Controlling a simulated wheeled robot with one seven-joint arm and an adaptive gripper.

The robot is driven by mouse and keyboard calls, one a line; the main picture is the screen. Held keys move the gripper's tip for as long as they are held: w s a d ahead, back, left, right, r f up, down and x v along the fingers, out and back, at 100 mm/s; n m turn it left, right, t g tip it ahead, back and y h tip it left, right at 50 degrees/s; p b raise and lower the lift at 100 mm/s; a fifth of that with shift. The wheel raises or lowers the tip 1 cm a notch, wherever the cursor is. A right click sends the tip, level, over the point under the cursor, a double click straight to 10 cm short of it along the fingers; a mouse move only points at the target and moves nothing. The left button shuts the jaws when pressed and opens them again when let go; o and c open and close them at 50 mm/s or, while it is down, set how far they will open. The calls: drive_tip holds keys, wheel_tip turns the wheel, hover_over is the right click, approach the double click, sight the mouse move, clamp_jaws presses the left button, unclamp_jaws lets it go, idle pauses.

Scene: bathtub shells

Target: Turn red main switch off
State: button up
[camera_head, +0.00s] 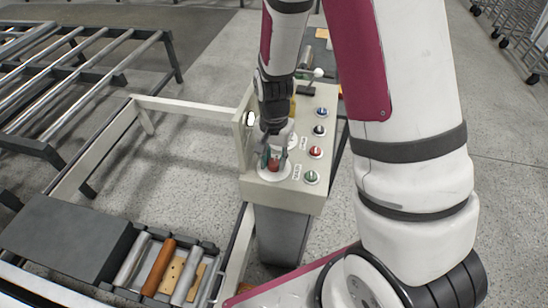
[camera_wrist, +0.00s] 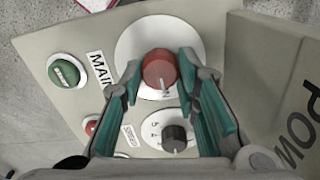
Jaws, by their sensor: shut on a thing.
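The red main switch (camera_wrist: 160,70) is a round red knob on a white disc, beside a label reading "MAIN", on the beige control panel (camera_head: 257,191). It also shows in the head view (camera_head: 273,165), low on the panel and partly covered by my gripper (camera_head: 274,158). In the wrist view my gripper (camera_wrist: 158,68) has its teal-padded fingers on both sides of the red knob, closed on it. A white pointer mark shows at the knob's lower edge. The knob's exact setting is hard to read.
A black dial (camera_wrist: 174,137) sits beside the red knob. A green button (camera_wrist: 64,71) and a small red button (camera_wrist: 91,127) are on the same panel. A raised side plate (camera_wrist: 284,90) stands close to my gripper. A tray of rollers (camera_head: 160,265) lies at lower left.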

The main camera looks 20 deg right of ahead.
drive_tip(key=n, duration=0.4)
drive_tip(key=shift+p, duration=0.3)
drive_tip(key=n, duration=0.4)
drive_tip(key=shift+n+p, duration=0.3)
drive_tip(key=shift+n, duration=0.1)
drive_tip(key=n, duration=0.4)
drive_tip(key=shift+n+p, duration=0.3)
drive_tip(key=shift+p, duration=0.05)
drive_tip(key=shift+n+p, duration=0.3)
drive_tip(key=shift+n, duration=1.6)
drive_tip(key=o, duration=1.2)
drive_tip(key=shift+c, duration=0.2)
